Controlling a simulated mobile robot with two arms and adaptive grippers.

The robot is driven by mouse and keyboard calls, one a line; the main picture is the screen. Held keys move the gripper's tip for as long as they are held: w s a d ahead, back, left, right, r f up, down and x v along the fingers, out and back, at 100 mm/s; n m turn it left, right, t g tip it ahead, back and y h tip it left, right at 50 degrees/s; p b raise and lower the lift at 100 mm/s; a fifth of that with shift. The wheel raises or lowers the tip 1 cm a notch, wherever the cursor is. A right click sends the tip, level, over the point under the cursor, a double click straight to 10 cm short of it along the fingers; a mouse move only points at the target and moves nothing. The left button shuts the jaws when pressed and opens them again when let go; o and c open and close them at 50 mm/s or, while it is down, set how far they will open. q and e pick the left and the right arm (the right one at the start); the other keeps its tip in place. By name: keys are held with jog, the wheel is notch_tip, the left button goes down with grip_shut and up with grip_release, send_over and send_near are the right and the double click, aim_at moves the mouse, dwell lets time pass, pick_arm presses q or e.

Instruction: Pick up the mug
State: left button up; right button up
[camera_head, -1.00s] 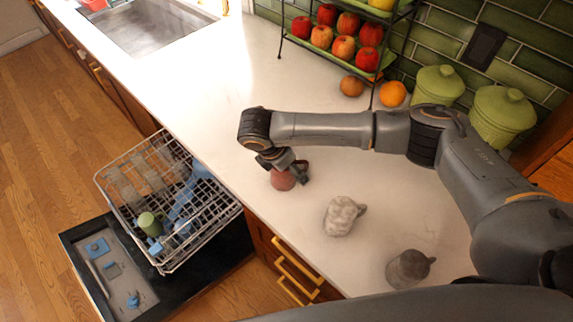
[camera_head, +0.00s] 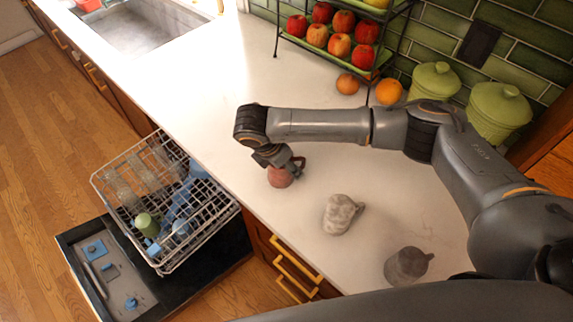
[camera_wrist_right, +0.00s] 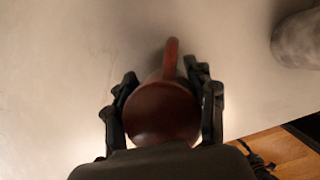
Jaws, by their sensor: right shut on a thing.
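A reddish-brown mug (camera_head: 279,178) is at the front edge of the white counter, under my right gripper (camera_head: 280,163). In the right wrist view the mug (camera_wrist_right: 163,112) sits between the two dark fingers of the right gripper (camera_wrist_right: 163,105), which is shut on its sides. Its handle points up in that view, away from the palm. I cannot tell whether its base touches the counter. A speckled grey mug (camera_head: 340,214) and a darker grey mug (camera_head: 408,265) stand apart, to the right and nearer. My left gripper is not in view.
An open dishwasher rack (camera_head: 205,225) with several dishes is at the left, below the counter (camera_head: 222,95). A fruit stand (camera_head: 276,42), loose fruit and green canisters (camera_head: 436,80) line the back. A sink (camera_head: 145,38) is at the far left.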

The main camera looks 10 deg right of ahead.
notch_tip(320, 180, up, 3)
jog(key=shift+a+f+b, duration=0.1)
jog(key=shift+f+b, duration=0.1)
jog(key=shift+b, duration=0.1)
jog(key=a+r+b, duration=0.1)
jog(key=a+r, duration=0.1)
jog(key=s+a+r+b, duration=0.1)
jog(key=a+r, duration=0.1)
jog(key=shift+a+r, duration=0.2)
jog(key=shift+r, duration=0.2)
jog(key=s+a+r, duration=0.1)
jog(key=a+r, duration=0.1)
jog(key=a, duration=0.2)
jog(key=s+a+r+b, duration=0.1)
jog(key=a+r, duration=0.2)
jog(key=a, duration=0.2)
jog(key=shift+s, duration=0.3)
jog(key=shift+f, duration=0.1)
